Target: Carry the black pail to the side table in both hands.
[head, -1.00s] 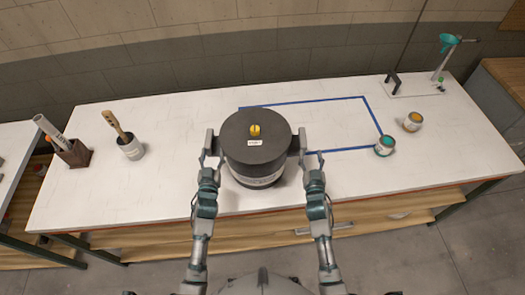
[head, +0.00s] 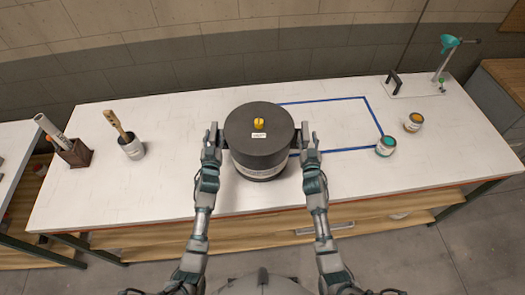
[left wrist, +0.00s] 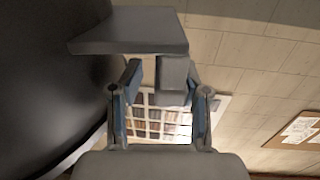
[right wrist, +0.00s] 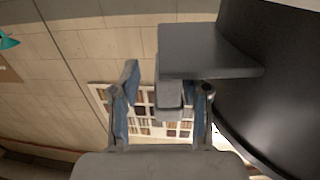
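The black pail (head: 258,155) is upright over the middle of the white workbench, with a dark lid, a yellow knob and a small white label. I cannot tell whether its base touches the bench. It has a grey handle on each side. My left gripper (head: 212,142) is at the left handle (left wrist: 130,32), its fingers closed around it. My right gripper (head: 306,142) is likewise closed at the right handle (right wrist: 205,52). The handles hide part of the fingertips in both wrist views. A white-topped table (head: 12,150) stands left of the bench; a brown-topped cabinet (head: 507,75) stands right.
The white workbench (head: 90,195) also carries a brush in a can (head: 130,147), a dark holder with rolls (head: 75,153), a teal-topped can (head: 386,147), an orange-topped can (head: 413,122) and a stand with a green funnel (head: 449,43). Blue tape (head: 368,110) outlines an area right of the pail.

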